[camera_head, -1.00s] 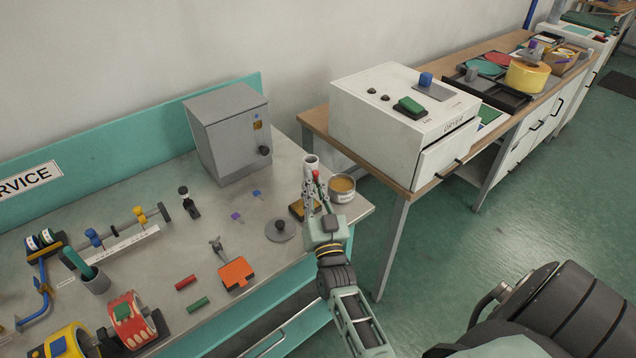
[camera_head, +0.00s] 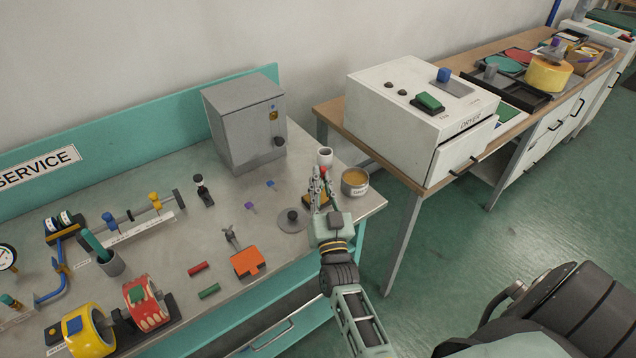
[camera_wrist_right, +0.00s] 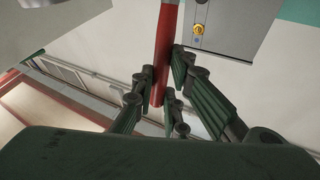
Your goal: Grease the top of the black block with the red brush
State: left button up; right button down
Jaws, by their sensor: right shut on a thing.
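My right gripper (camera_head: 317,181) is over the right end of the grey bench, its fingers pointing up and away from the head camera. It is shut on the red brush; in the right wrist view the red handle (camera_wrist_right: 164,50) runs up between the fingers. In the head view only a bit of red (camera_head: 323,171) shows at the fingertips, and the bristles are not clear. A low dark block with a yellowish top (camera_head: 308,203) lies just left of the fingers, partly hidden by them. I cannot tell whether the brush touches it. My left gripper is not in view.
A grey cabinet (camera_head: 244,125) stands behind.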

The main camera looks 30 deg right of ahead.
jog(key=shift+d+f, duration=0.1)
jog(key=shift+d, duration=0.9)
dwell(1.7)
notch_tip(320, 180, up, 6)
jog(key=p, duration=0.5)
jog(key=shift+p, duration=0.3)
jog(key=shift+w, duration=0.1)
notch_tip(320, 180, up, 3)
jog(key=p, duration=0.2)
jog(key=shift+p, duration=0.35)
